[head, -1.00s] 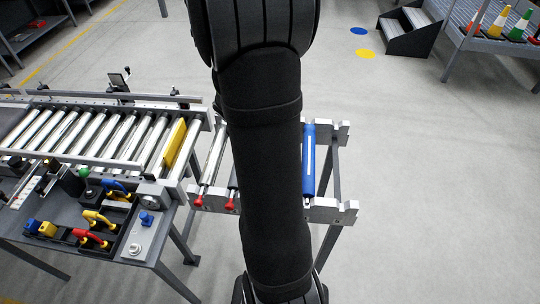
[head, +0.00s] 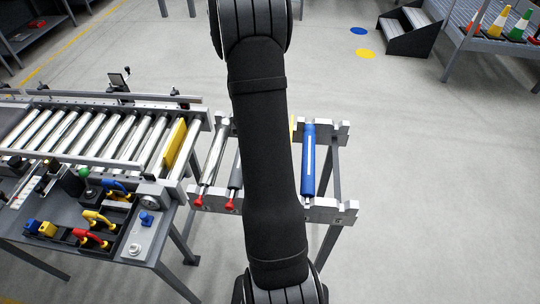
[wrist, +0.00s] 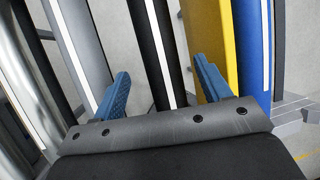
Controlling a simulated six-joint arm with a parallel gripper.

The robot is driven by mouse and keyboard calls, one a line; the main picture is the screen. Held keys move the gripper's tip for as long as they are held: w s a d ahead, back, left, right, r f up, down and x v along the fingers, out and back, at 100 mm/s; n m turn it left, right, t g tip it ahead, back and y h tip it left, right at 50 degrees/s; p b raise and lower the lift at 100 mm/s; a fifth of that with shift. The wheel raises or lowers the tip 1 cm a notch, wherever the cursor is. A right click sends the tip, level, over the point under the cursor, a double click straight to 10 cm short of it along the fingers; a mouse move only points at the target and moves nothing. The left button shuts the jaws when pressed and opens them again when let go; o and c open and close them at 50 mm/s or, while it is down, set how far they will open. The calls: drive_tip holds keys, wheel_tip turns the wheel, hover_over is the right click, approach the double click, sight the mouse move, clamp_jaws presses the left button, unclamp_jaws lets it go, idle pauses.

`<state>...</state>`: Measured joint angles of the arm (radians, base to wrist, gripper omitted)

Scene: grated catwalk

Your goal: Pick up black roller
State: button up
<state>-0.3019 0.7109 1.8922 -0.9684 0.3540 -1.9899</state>
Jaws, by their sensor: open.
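The black roller (wrist: 150,45), with a white stripe along it, runs away from me in the wrist view. My gripper (wrist: 163,68) is open, with its two blue fingers on either side of the black roller's line. The fingers look apart from the roller, with a gap on each side; how far they are above it I cannot tell. In the head view my arm hides the black roller and my gripper.
A silver roller (head: 212,155) lies further left on the rack (head: 335,210). A roller conveyor (head: 100,130) stands left.

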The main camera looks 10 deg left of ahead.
drive_tip(key=shift+x, duration=2.6)
drive_tip(key=shift+w+a, duration=0.1)
drive_tip(key=shift+w, duration=0.05)
drive_tip(key=shift+r, duration=0.1)
drive_tip(key=c, duration=1.5)
drive_tip(key=shift+r, duration=0.1)
wheel_tip(320, 180, up, 10)
drive_tip(key=shift+f, duration=0.1)
